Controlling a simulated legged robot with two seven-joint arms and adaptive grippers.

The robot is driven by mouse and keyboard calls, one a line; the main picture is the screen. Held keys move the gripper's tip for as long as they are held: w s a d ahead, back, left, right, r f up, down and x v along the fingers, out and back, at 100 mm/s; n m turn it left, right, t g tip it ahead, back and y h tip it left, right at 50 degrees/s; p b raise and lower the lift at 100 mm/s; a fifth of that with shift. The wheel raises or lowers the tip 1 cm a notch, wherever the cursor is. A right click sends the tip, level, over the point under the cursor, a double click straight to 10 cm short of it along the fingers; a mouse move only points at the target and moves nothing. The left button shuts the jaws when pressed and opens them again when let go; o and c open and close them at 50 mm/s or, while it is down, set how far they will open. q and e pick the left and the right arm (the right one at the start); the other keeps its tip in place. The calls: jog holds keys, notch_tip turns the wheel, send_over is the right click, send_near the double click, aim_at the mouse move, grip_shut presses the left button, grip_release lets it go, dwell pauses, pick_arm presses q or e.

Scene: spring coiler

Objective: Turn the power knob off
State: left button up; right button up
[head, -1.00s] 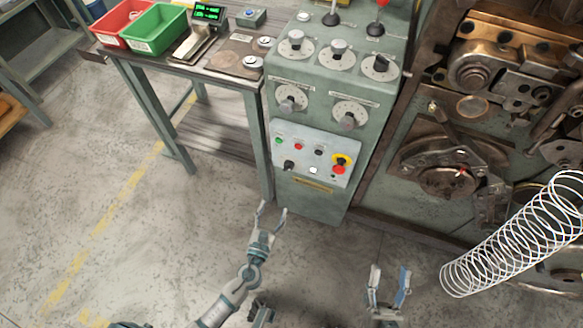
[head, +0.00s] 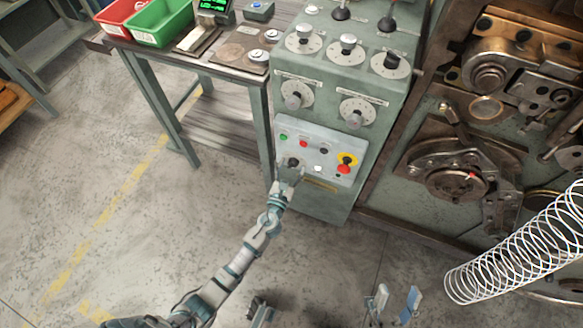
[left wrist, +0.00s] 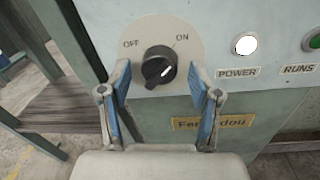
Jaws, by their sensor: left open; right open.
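The power knob (left wrist: 159,67) is a black rotary knob on a round beige plate marked OFF at left and ON at right. Its white mark sits on the ON side. The white POWER lamp (left wrist: 244,45) beside it looks lit. My left gripper (left wrist: 159,80) is open, with one blue-padded finger on each side of the knob in the left wrist view; whether they touch it cannot be told. In the head view my left gripper (head: 290,172) partly covers the area just below the knob (head: 292,161). My right gripper (head: 394,301) is open and empty, low in the head view.
The control panel (head: 325,137) also carries small buttons and a red stop button (head: 344,169) on yellow. Larger dials sit above. A workbench with a green bin (head: 158,24) stands left. The coiler and a wire spring (head: 520,250) are at right.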

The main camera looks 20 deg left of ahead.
pick_arm(q)
jog(key=c, duration=1.1)
jog(key=shift+c, duration=0.2)
